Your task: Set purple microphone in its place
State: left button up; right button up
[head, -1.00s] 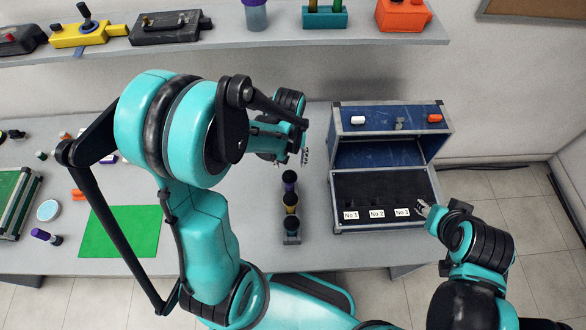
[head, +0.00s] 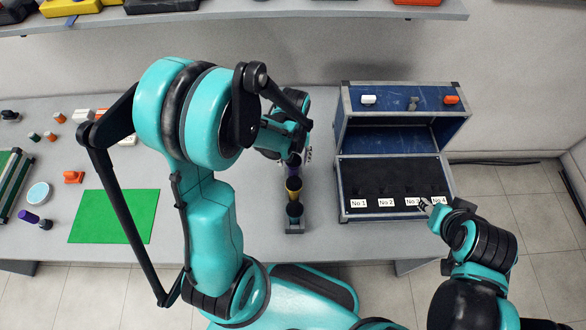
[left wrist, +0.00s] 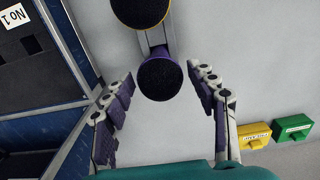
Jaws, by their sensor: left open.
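The purple microphone (head: 292,162) stands upright at the far end of a small grey rack (head: 294,229). In the left wrist view, its dark round head and purple collar (left wrist: 160,78) show between my two spread fingers. My left gripper (head: 302,155) is open around it, with a visible gap on each side. The blue case (head: 345,136) stands open to the right, with dark foam (head: 400,171) inside and labels No 1 to No 4 along its front edge. My right gripper (head: 430,206) is at the case's front right corner; its jaw opening is unclear.
A yellow microphone (head: 293,184) and a dark microphone (head: 295,210) share the rack. White, grey and orange pieces sit in the case lid. A green mat (head: 114,217), a purple cylinder (head: 28,216) and small parts lie at left. A shelf (head: 250,20) is above.

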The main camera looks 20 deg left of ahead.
pick_arm(q)
jog(key=c, duration=1)
notch_tip(320, 180, up, 8)
jog(key=p, duration=0.6)
jog(key=shift+r, duration=0.2)
jog(key=shift+f, duration=0.1)
